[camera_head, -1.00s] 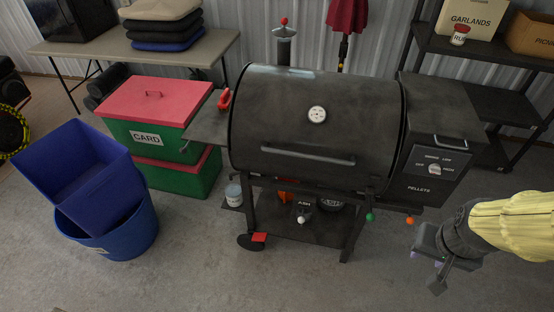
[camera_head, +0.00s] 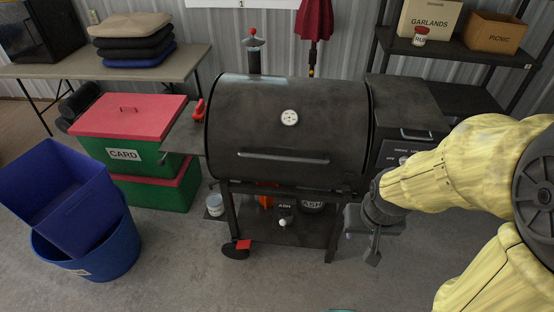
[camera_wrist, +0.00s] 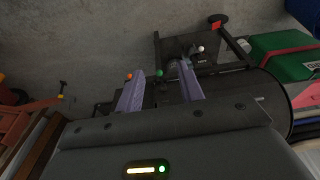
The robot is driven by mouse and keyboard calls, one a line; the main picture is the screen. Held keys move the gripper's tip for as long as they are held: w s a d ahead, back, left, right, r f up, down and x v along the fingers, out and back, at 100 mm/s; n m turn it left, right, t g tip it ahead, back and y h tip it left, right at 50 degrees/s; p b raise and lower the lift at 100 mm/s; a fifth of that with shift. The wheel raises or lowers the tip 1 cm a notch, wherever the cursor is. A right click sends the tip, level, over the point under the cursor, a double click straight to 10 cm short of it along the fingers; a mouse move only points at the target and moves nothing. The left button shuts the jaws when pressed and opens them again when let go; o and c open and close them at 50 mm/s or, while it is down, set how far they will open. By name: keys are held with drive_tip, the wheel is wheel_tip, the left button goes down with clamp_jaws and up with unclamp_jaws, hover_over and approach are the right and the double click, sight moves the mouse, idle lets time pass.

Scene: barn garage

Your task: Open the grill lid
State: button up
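The grill (camera_head: 290,110) stands in the middle of the head view, with its dark barrel lid down. A long bar handle (camera_head: 283,157) runs across the lower front of the lid, and a round white gauge (camera_head: 289,118) sits above it. My gripper (camera_head: 360,248) is low at the grill's right front, below and to the right of the handle and apart from it. In the wrist view, its two purple fingers (camera_wrist: 160,92) are spread with nothing between them. The dark grill body (camera_wrist: 245,92) also shows there, turned over. My forearm hides part of the pellet hopper.
A red-lidded green card box (camera_head: 130,118) and blue bins (camera_head: 85,240) stand left of the grill. A side shelf (camera_head: 187,138) juts from its left. A rack (camera_head: 460,50) with boxes stands behind at right. The floor in front is clear.

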sight(281, 158)
drive_tip(key=w+f+n+t+y+b, duration=0.1)
drive_tip(key=w+f+n+t+b, duration=0.1)
drive_tip(key=w+f+n, duration=0.45)
drive_tip(key=w+f+n+t+b, duration=0.1)
drive_tip(key=w+n+t+b, duration=0.25)
drive_tip(key=w, duration=0.55)
drive_tip(key=w+a+f+n+t+y+b, duration=0.3)
drive_tip(key=w+a+n+y, duration=0.6)
drive_tip(key=n, duration=0.6)
wheel_tip(281, 158, down, 3)
drive_tip(key=shift+w+a+r+t+y+b, duration=0.15)
drive_tip(key=shift+w+t+y+b, duration=0.2)
drive_tip(key=shift+y+b, duration=0.55)
drive_tip(key=shift+h, duration=0.3)
drive_tip(key=p+x, duration=0.2)
drive_tip(key=x, duration=1.5)
drive_tip(key=shift+w+a, duration=0.1)
drive_tip(key=shift+w, duration=0.05)
